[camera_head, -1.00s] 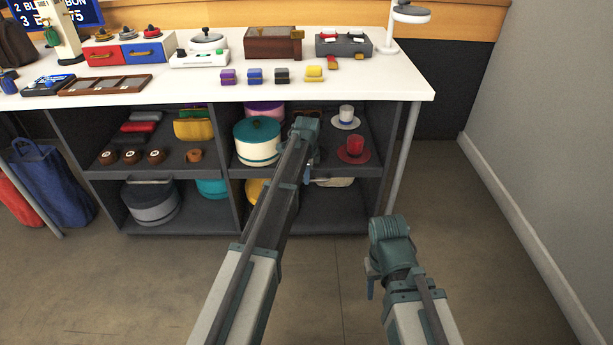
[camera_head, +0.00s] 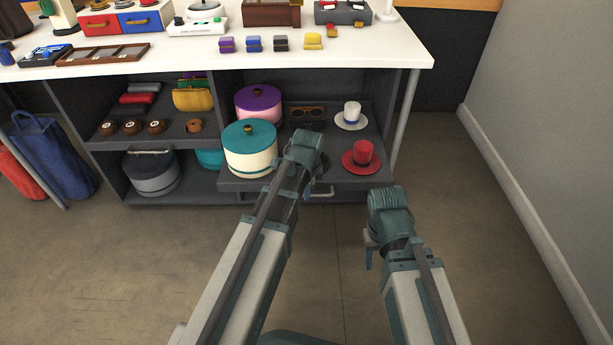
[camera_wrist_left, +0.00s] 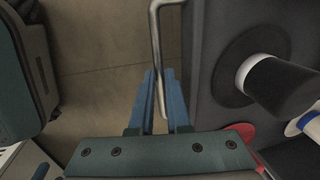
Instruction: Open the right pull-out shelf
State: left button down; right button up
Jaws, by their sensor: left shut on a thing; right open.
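The right pull-out shelf (camera_head: 238,185) stands out from the cabinet under the table, carrying hats, hat boxes and glasses. Its metal bar handle (camera_head: 321,194) is on the front edge; it also shows in the left wrist view (camera_wrist_left: 156,40). My left gripper (camera_head: 308,190) is shut on the handle, with the bar between its blue fingers in the left wrist view (camera_wrist_left: 160,95). My left arm hides part of the shelf front in the head view. My right gripper (camera_head: 369,258) is open and empty, in front of the shelf at the right.
On the shelf are a teal-lidded box (camera_head: 250,150), a purple-lidded box (camera_head: 258,103), a red hat (camera_head: 362,155) and a white hat (camera_head: 351,116). A table leg (camera_head: 406,120) stands right of the shelf. The floor (camera_head: 480,230) at the right is clear.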

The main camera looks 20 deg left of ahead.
pick_arm(q)
jog(key=shift+s+d, duration=0.25)
jog(key=shift+s, duration=0.5)
jog(key=shift+s+d, duration=0.2)
jog(key=shift+s, duration=0.6)
jog(key=shift+s+d, duration=0.25)
jog(key=shift+s, duration=0.5)
jog(key=c, duration=0.9)
grip_release()
jog(key=shift+r, duration=0.1)
jog(key=r+p, duration=0.4)
jog(key=s+r+p, duration=0.1)
jog(key=r+p, duration=0.4)
jog(key=s+r+p, duration=0.1)
jog(key=r+p, duration=0.3)
jog(key=shift+s+d+r+p, duration=0.2)
jog(key=shift+d+p, duration=0.15)
